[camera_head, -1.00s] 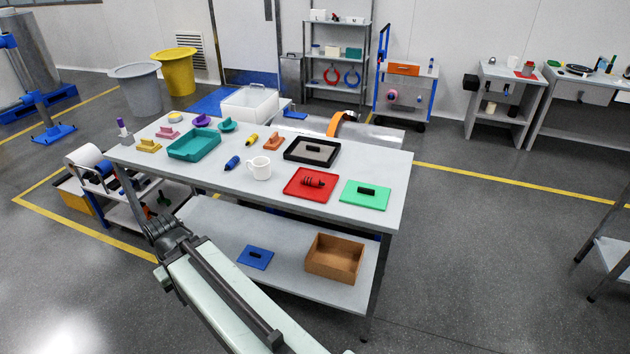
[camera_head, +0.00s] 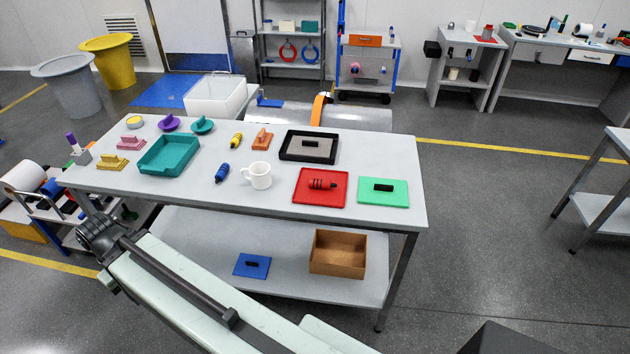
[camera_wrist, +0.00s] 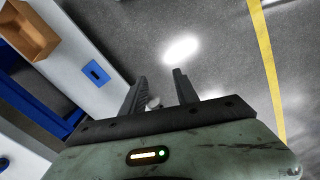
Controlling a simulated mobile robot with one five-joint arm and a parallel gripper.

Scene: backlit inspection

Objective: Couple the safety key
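I cannot tell for certain which thing is the safety key. A red ribbed plug (camera_head: 322,184) lies on a red square plate (camera_head: 306,198) on the table. A blue plug (camera_head: 222,173) and a yellow plug (camera_head: 236,141) lie left of it. A green plate (camera_head: 398,192), a black-framed plate (camera_head: 291,155) and a blue plate (camera_head: 251,265) on the lower shelf each bear a dark block or slot. The blue plate also shows in the wrist view (camera_wrist: 95,73). My gripper (camera_wrist: 158,82) is open and empty over the floor, apart from all these things.
The table (camera_head: 270,203) also bears a white mug (camera_head: 258,176), a teal tray (camera_head: 169,156) and several handled pieces at the left. A brown open box (camera_head: 338,253) stands on the lower shelf.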

